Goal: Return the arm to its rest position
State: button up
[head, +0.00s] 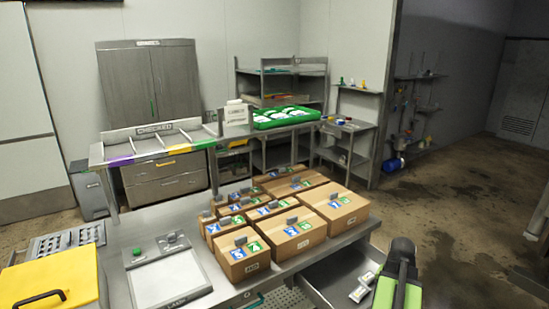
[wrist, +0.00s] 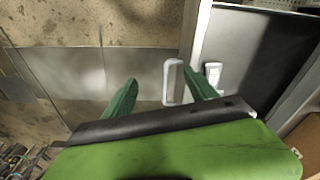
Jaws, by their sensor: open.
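My arm (head: 400,275), black and green, rises at the bottom right of the head view, beside the open drawer. My gripper (wrist: 159,82) shows in the wrist view, with its two dark green fingers spread apart. Nothing is held between them. A white object (wrist: 173,82) appears near the right finger in the wrist view; I cannot tell its distance from the finger. A second white object (wrist: 213,74) lies farther right. The fingertips cannot be made out in the head view.
An open drawer (head: 327,276) holding small white objects (head: 360,290) sits left of my arm. Several cardboard boxes (head: 245,254) stand on the steel table (head: 208,250), with a scale (head: 165,275) and yellow lid (head: 50,280) at left. Floor is clear at right.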

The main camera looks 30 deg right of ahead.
jog(key=w+a+n, duration=0.3)
jog(key=w+a, duration=0.7)
jog(key=a, duration=0.2)
jog(key=w+a+n, duration=0.4)
jog(key=w+a, duration=0.6)
jog(key=a, duration=0.2)
jog(key=w+a+n+y, duration=0.1)
jog(key=a+n, duration=0.6)
jog(key=a, duration=1.8)
jog(key=shift+a, duration=0.1)
